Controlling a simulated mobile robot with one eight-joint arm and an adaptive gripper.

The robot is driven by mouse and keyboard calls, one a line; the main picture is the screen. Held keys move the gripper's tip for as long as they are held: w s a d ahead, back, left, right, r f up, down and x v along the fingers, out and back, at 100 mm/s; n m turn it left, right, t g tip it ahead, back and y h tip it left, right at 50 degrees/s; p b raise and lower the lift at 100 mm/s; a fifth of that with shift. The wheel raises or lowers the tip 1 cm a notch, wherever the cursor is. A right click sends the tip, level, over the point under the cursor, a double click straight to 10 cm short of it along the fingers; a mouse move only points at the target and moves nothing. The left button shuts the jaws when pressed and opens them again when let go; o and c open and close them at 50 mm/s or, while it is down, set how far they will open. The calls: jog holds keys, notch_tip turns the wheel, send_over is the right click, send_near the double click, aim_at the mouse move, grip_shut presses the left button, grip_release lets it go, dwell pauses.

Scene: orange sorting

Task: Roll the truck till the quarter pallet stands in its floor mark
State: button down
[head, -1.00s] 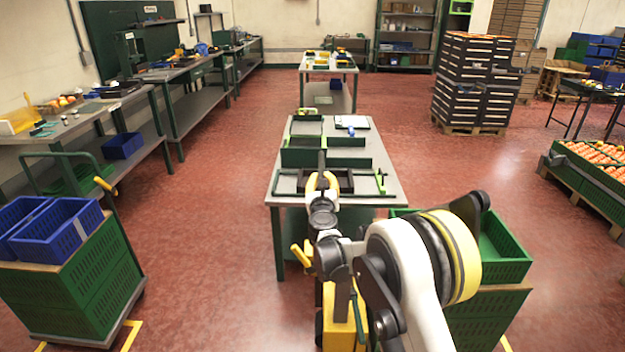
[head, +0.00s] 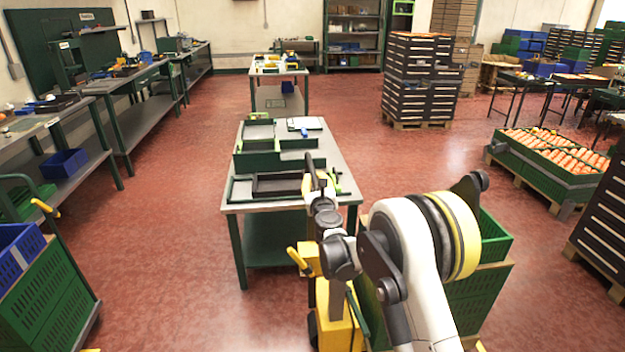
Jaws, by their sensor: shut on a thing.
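The truck (head: 338,325) shows its yellow body low in the middle, partly behind my arm. My gripper (head: 318,185) is at the far end of my arm, in front of the work table, and is shut on what looks like the truck's handle; the exact contact is hard to see. The quarter pallet's load of green crates (head: 480,285) stands to the right of the truck, with an open green crate on top.
A work table (head: 232,205) with trays stands close ahead. Green and blue crates (head: 45,290) stand at the left edge. A dark crate stack (head: 418,80) stands farther back, an orange-filled bin (head: 535,175) at right. Red floor is open between table and bin.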

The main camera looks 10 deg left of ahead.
jog(key=c, duration=1.3)
grip_release()
jog(key=shift+w+d+f, duration=0.1)
jog(key=shift+w+d, duration=0.1)
jog(key=shift+d, duration=0.2)
jog(key=shift+a, duration=0.15)
jog(key=shift+s, duration=0.2)
jog(key=v, duration=1.1)
jog(key=shift+s, duration=0.35)
